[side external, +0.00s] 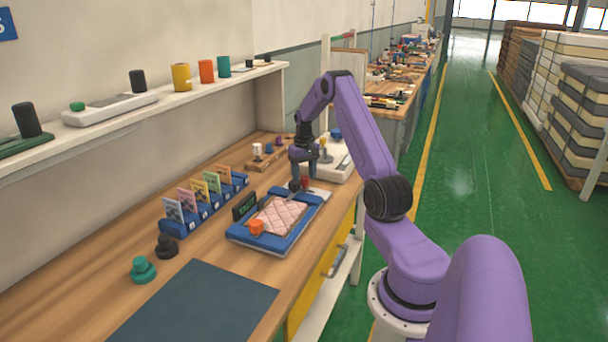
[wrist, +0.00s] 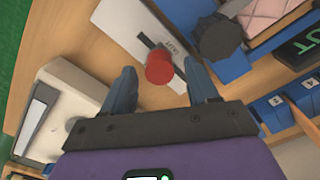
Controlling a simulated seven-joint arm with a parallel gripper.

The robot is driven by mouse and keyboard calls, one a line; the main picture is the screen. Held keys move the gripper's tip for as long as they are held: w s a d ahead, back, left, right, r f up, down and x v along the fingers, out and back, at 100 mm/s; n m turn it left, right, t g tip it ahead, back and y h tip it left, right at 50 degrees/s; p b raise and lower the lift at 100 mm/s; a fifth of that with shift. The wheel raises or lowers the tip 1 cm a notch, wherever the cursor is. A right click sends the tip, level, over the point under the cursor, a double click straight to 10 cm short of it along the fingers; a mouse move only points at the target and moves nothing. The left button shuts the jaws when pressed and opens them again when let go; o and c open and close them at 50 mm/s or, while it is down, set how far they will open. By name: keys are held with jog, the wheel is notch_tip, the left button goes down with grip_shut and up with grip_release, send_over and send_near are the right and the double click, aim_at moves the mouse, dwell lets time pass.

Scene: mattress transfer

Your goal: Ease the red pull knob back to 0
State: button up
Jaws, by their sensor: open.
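The red pull knob (wrist: 159,67) shows in the wrist view between the two fingertips of my gripper (wrist: 160,73), with a visible gap on each side. It stands on a white plate (wrist: 126,22) that has a dark slot and small lettering. In the side view the knob (side external: 305,182) is small, beside the fingers of my gripper (side external: 299,184), low over the bench near the tray's far end. My gripper is open and empty. The scale marks are too small to read, so I cannot tell the knob's setting.
A dark knob (wrist: 217,37) stands close to the right finger. The blue tray (side external: 238,236) holds a pink quilted mattress (side external: 283,217) and an orange piece (side external: 257,227). A black display (side external: 244,206) stands beside it. A white device (side external: 338,170) lies behind. Blue card holders (side external: 205,208) stand left.

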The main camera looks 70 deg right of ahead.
grip_shut()
send_over(288, 186)
dwell(0.5)
jog(key=shift+w+r, duration=0.1)
grip_release()
notch_tip(288, 186, up, 17)
jog(key=shift+r, duration=0.15)
dwell(0.5)
dwell(0.3)
